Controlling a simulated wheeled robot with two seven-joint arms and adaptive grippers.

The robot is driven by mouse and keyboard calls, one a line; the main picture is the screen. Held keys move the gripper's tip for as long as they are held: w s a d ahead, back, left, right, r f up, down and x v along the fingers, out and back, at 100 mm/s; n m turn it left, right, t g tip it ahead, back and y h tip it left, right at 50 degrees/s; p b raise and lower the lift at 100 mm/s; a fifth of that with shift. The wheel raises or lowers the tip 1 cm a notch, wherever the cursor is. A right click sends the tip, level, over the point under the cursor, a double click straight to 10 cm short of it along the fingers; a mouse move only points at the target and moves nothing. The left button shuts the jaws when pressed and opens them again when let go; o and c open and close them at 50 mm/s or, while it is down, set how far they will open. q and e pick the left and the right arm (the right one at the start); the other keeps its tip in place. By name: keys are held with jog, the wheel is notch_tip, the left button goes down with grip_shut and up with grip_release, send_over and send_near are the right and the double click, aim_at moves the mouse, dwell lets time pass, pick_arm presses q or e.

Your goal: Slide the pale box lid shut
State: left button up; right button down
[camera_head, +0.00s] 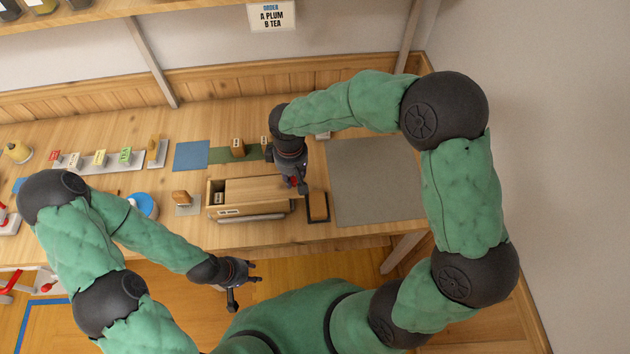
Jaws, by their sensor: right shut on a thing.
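The pale wooden box (262,211) stands near the table's front edge. Its lid (255,189) covers most of the top, with a gap at the left end where a small labelled item (219,198) shows inside. My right gripper (299,186) points down at the lid's right end and is shut on the lid; its fingertips and the exact grip are partly hidden. My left gripper (254,273) is in front of the table, away from the box, with its fingers apart and empty.
A dark-rimmed tray with a brown block (318,207) sits just right of the box. A grey mat (375,180) lies further right, bare. A brown block on a stand (182,197) and a blue round thing (144,204) are left. Blue (191,155) and green mats lie behind.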

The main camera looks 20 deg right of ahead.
jog(key=shift+w+a+f, duration=0.1)
jog(key=shift+w+a, duration=0.1)
jog(key=shift+a, duration=0.95)
jog(key=shift+w+a, duration=0.25)
jog(key=shift+a, duration=0.8)
jog(key=c, duration=1.1)
grip_release()
jog(key=shift+w+r, duration=0.1)
jog(key=shift+r, duration=0.15)
notch_tip(320, 180, up, 7)
jog(key=p, duration=0.5)
jog(key=shift+f, duration=0.15)
